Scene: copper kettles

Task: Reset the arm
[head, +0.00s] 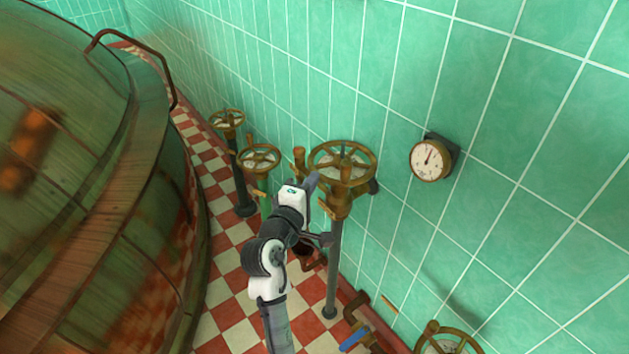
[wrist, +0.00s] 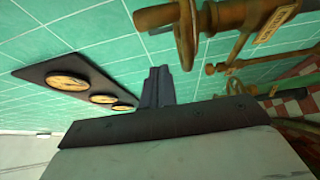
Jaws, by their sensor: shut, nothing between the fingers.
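My arm reaches up from the bottom of the head view, with my gripper (head: 312,183) just left of the largest brass valve wheel (head: 343,162). In the wrist view my gripper (wrist: 157,85) has its dark fingers together, with nothing between them. In the head view the gripper overlaps the area beside the valve's post; I cannot tell whether they touch. In the wrist view the brass valve parts (wrist: 205,25) are to the right of the fingers, with a visible gap.
A large copper kettle (head: 80,180) fills the left. Smaller valve wheels (head: 260,158) stand behind along the green tiled wall (head: 520,130). A round gauge (head: 430,160) is on the wall. Pipes and a blue-handled valve (head: 354,340) are low at the right. Checkered floor (head: 225,260) is open between kettle and arm.

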